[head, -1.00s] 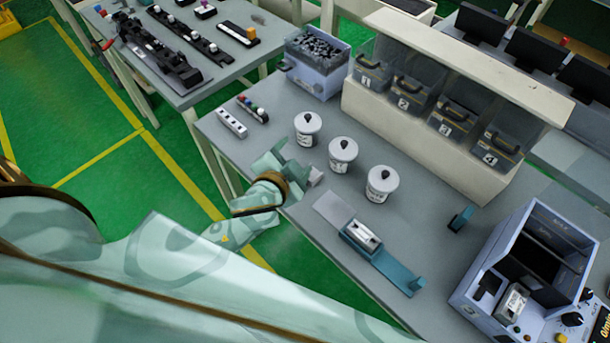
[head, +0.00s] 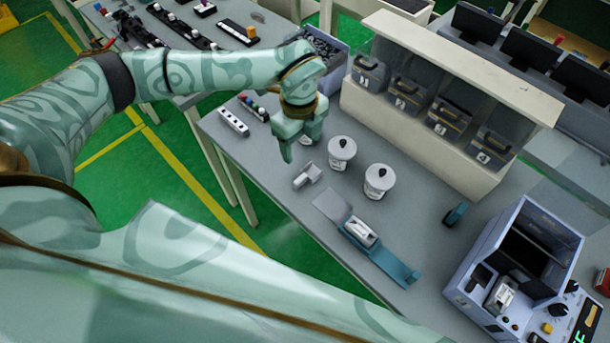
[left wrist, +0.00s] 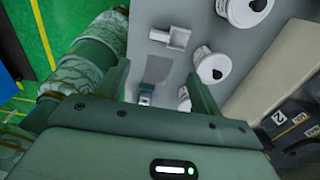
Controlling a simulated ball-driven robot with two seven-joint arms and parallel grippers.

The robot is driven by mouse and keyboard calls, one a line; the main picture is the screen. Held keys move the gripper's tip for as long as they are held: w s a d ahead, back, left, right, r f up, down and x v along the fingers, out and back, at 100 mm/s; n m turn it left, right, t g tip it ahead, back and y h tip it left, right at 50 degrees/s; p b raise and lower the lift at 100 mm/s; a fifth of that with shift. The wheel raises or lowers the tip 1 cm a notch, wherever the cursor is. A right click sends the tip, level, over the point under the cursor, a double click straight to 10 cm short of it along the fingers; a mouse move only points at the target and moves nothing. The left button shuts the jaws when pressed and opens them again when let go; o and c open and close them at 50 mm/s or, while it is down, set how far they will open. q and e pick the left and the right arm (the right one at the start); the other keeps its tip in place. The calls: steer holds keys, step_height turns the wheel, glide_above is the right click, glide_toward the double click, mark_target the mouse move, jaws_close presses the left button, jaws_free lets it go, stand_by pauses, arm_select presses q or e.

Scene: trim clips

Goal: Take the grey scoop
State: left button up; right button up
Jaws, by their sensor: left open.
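The grey scoop (head: 307,174) lies on the grey workbench near its front edge, apart from my gripper. It also shows in the left wrist view (left wrist: 172,37), beyond the fingertips, with its short handle to the left. My left gripper (head: 300,146) is open and empty. It points down above the bench, just behind the scoop in the head view. In the left wrist view its two fingers (left wrist: 156,72) stand wide apart with nothing between them. My right gripper is not in view.
A teal fixture (head: 378,254) lies nearer the front. A white power strip (head: 233,122) is at left. Numbered bins (head: 407,92) stand behind.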

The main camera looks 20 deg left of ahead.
mark_target(301, 178)
arm_select(q)
steer(key=f+b, duration=0.1)
steer(key=f, duration=1.5)
steer(key=shift+a, duration=0.2)
steer(key=c, duration=1.1)
